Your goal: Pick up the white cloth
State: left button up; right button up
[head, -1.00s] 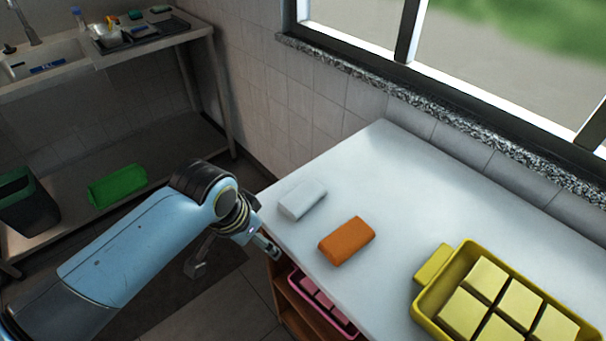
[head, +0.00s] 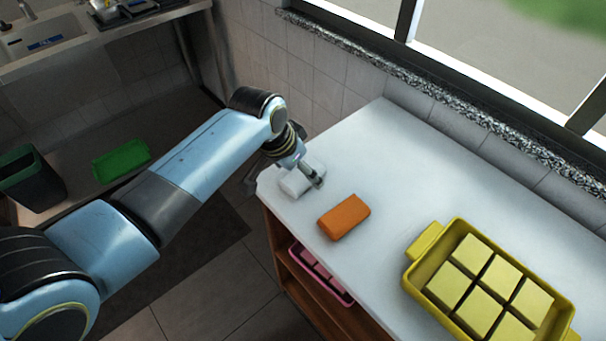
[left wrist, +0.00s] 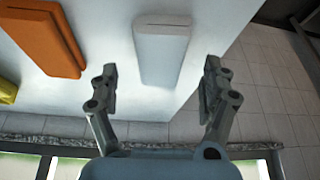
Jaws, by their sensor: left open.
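The white cloth (head: 291,185) is a small folded block on the white tabletop near its left corner, partly covered by my left gripper in the head view. In the left wrist view the white cloth (left wrist: 161,50) lies ahead of and between the open fingers. My left gripper (head: 314,178) is over the cloth. Its two fingers show spread wide in the left wrist view (left wrist: 158,84), with nothing held between them. Whether a finger touches the cloth is unclear. My right gripper is out of view.
An orange cloth (head: 344,217) lies just right of the white one. A yellow tray (head: 416,262) of pale yellow blocks stands further right on the white table (head: 420,160). A pink tray (head: 322,275) sits on the shelf below. A window sill (head: 440,87) borders the back.

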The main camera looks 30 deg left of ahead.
aim_at(303, 177)
pick_arm(q)
jog(key=shift+x, duration=1.2)
jog(key=shift+f, duration=0.2)
jog(key=shift+s, duration=0.15)
jog(key=c, duration=1.3)
